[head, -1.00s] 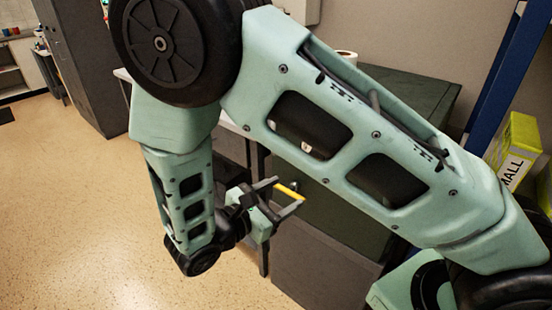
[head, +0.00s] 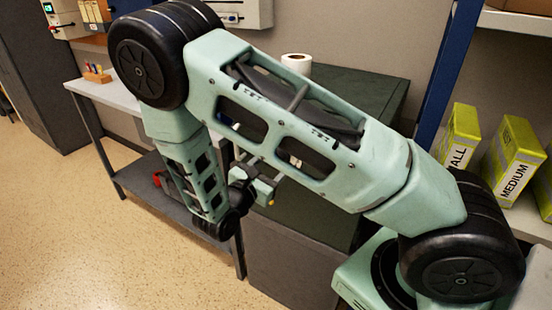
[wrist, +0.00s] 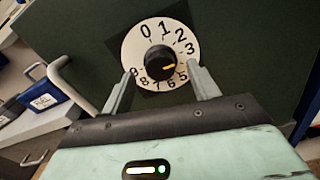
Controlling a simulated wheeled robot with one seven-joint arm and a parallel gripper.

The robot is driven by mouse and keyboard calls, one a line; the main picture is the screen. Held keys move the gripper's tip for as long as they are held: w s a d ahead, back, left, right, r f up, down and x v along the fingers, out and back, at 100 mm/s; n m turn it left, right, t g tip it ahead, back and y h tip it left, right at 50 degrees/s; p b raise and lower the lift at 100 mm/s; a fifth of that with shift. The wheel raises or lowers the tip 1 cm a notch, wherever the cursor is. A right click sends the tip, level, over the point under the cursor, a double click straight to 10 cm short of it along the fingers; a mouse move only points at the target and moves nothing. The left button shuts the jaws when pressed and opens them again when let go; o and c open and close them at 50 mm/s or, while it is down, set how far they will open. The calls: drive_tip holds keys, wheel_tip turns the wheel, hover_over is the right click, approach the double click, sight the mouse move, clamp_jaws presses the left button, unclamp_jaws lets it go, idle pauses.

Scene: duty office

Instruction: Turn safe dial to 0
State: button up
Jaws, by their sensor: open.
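The safe dial (wrist: 130,50) is a white disc with black numbers on the dark green safe door (wrist: 255,45), seen in the wrist view. Its black round knob (wrist: 157,55) has a yellow pointer aimed right and slightly down, just below 3, where a finger hides the number. The 0 is at the top left of the disc. My gripper (wrist: 162,73) is open, with one finger on each side of the lower dial; I cannot tell if they touch it. In the head view my gripper (head: 266,187) is by the safe (head: 365,95), and my arm hides the dial.
A grey door handle (wrist: 62,85) stands left of the dial. A blue bin (wrist: 45,97) lies further left. In the head view, a paper roll (head: 296,63) sits on the safe, a grey bench (head: 105,95) is left, and yellow-green boxes (head: 512,160) are on the right shelf.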

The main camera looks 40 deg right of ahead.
drive_tip(key=shift+x, duration=1.5)
drive_tip(key=c, duration=1)
drive_tip(key=shift+o, duration=0.2)
drive_tip(key=shift+n+p, duration=0.3)
drive_tip(key=shift+p, duration=0.2)
drive_tip(key=shift+w+a+f+n+p, duration=0.1)
drive_tip(key=shift+n+p, duration=2.3)
drive_tip(key=shift+n, duration=1.9)
drive_tip(key=shift+w+f+n+p, duration=0.1)
drive_tip(key=shift+n+p, duration=2.25)
drive_tip(key=shift+n, duration=1.95)
